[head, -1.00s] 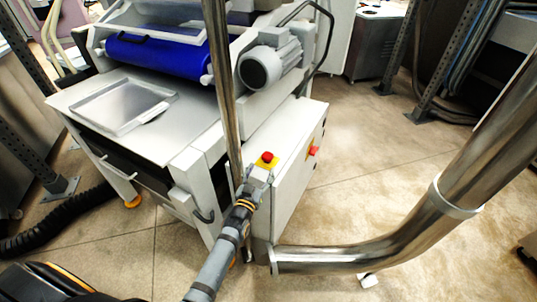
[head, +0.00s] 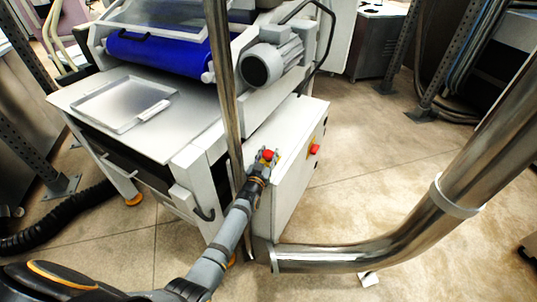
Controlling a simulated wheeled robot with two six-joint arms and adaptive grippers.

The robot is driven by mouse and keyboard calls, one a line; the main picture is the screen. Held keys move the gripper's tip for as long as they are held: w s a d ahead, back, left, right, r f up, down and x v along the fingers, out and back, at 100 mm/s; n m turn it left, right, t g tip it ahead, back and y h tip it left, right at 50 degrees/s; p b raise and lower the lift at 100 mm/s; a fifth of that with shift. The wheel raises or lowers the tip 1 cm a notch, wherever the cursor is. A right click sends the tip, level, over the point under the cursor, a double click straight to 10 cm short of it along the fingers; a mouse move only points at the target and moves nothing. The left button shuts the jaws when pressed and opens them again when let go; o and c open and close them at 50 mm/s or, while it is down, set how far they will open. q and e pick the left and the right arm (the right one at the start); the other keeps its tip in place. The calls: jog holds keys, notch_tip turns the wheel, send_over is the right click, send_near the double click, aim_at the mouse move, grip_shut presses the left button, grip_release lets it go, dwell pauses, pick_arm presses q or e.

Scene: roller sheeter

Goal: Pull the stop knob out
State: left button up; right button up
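A red stop knob (head: 268,154) with yellow around its base sits on top of the white box at the machine's right side. A second red knob (head: 314,149) sticks out from the box's right side face, so two red controls show. My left gripper (head: 267,157) is at the top knob, with its fingers on either side of it. The fingers look spread; whether they touch the knob is too small to tell. They hide much of the yellow base. My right gripper is not in view.
A shiny vertical pole (head: 224,100) stands just left of the knob. A thick bent metal pipe (head: 400,240) crosses the right foreground. The sheeter's metal table (head: 185,125) bears a tray (head: 95,108). Open floor lies right of the box.

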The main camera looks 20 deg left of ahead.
pick_arm(q)
grip_shut()
jog(key=shift+r+p, duration=0.7)
jog(key=shift+p, duration=0.05)
jog(key=shift+f, duration=0.15)
jog(key=o, duration=0.7)
grip_release()
jog(key=s, duration=1.2)
